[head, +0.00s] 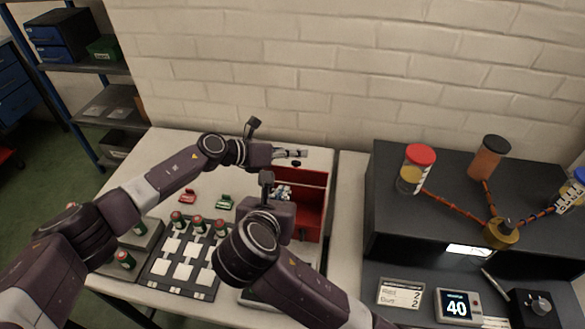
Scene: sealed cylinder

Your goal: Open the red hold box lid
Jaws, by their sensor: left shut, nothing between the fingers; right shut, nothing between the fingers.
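The red hold box (311,222) stands on the white table, right of centre in the head view. Its red inner walls show, and a red panel stands upright at its back; I cannot tell whether this panel is the lid or the back wall. A small dark knob-like piece is at the panel's top edge. My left gripper (298,153) is shut and empty, just above and behind that edge; contact is unclear. My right gripper (284,192) is shut, at the box's left part, largely hidden by its own wrist, which also covers the box's left front.
A tray with several red-capped tubes and white squares (178,265) is left of my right wrist. Small red (187,197) and green (224,202) pieces lie behind it. A dark bench (420,225) with jars and instruments stands at right. A brick wall is behind.

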